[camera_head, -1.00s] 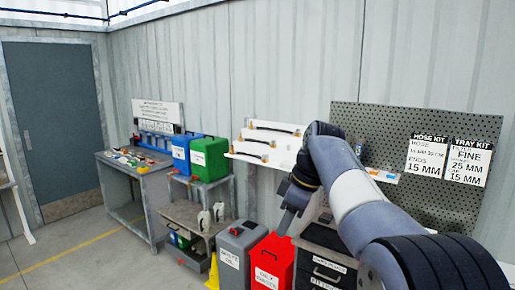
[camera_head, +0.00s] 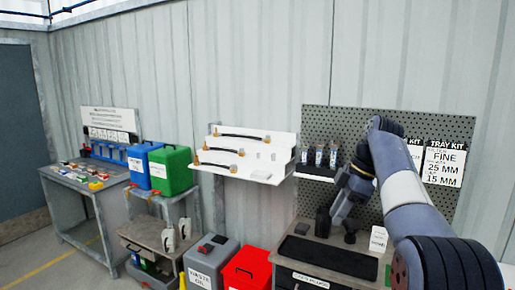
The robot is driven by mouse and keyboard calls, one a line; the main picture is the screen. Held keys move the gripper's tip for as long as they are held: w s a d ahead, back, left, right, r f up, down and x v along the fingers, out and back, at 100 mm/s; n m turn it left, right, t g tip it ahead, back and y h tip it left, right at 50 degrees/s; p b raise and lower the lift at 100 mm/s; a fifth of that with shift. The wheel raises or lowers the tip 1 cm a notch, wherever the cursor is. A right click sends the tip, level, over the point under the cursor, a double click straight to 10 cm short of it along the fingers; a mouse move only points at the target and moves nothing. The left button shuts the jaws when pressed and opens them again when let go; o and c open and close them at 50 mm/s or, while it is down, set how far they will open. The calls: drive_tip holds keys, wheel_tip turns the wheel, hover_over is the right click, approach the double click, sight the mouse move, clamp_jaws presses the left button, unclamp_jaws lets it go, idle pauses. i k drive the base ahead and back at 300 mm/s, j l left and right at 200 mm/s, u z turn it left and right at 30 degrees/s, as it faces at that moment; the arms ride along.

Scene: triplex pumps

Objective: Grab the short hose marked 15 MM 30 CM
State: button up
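Dark hoses with brass-coloured ends lie on a white stepped shelf (camera_head: 285,146) on the wall, left of my arm. A longer hose (camera_head: 240,136) lies on the top step. A shorter hose (camera_head: 212,164) lies on the lowest step. Small marks on the shelf are too small to read, so I cannot tell which hose is 15 MM 30 CM. My gripper (camera_head: 340,218) points down over the workbench at the right, well apart from the hoses. Its fingers are too small and dark to tell open from shut.
A perforated panel (camera_head: 400,118) with kit signs (camera_head: 445,165) stands behind my arm. Below the shelf are a grey bin (camera_head: 212,262) and a red bin (camera_head: 247,270). Blue (camera_head: 168,165) and green (camera_head: 174,172) containers stand left. The air before the shelf is clear.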

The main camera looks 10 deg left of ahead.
sight(241, 153)
drive_tip(key=i+j+z, duration=0.1)
drive_tip(key=i+j, duration=0.15)
drive_tip(key=i+j+z, duration=0.1)
drive_tip(key=j, duration=0.25)
drive_tip(key=i+j+z, duration=0.1)
drive_tip(key=i+j, duration=0.2)
drive_tip(key=i+j+z, duration=0.25)
drive_tip(key=i+j, duration=0.15)
drive_tip(key=j, duration=0.35)
drive_tip(key=i+j+z, duration=0.1)
drive_tip(key=j, duration=0.25)
drive_tip(key=i+j, duration=0.2)
drive_tip(key=j, duration=0.2)
drive_tip(key=i+j, duration=0.2)
drive_tip(key=j, duration=0.15)
drive_tip(key=i+j, duration=0.15)
drive_tip(key=j, duration=0.25)
drive_tip(key=i+j, duration=0.2)
drive_tip(key=j, duration=0.2)
drive_tip(key=i+j, duration=0.2)
drive_tip(key=j, duration=0.15)
drive_tip(key=i+j, duration=0.2)
drive_tip(key=j, duration=0.2)
